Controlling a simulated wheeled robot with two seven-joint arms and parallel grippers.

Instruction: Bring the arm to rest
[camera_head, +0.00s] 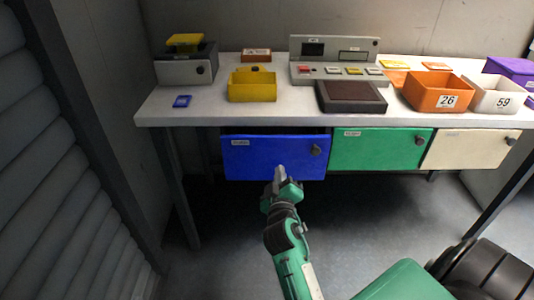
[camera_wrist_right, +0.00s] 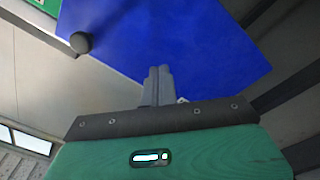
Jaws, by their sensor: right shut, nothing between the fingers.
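My right gripper (camera_head: 279,174) is shut and empty. In the head view it is in front of the blue drawer (camera_head: 250,155) under the table, near its lower edge. In the right wrist view the closed fingers (camera_wrist_right: 157,72) point toward the blue drawer front (camera_wrist_right: 170,30), with its dark round knob (camera_wrist_right: 81,42) to the left. I cannot tell whether the fingertips touch the drawer. My left gripper is not in view.
The white table (camera_head: 215,112) carries a yellow bin (camera_head: 252,92), a scanner console (camera_head: 335,50), a dark pad (camera_head: 350,97), an orange bin (camera_head: 440,92) and a white bin (camera_head: 495,97). Green (camera_head: 378,148) and cream (camera_head: 465,150) drawers hang beside the blue one. A shutter wall (camera_head: 50,150) stands left.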

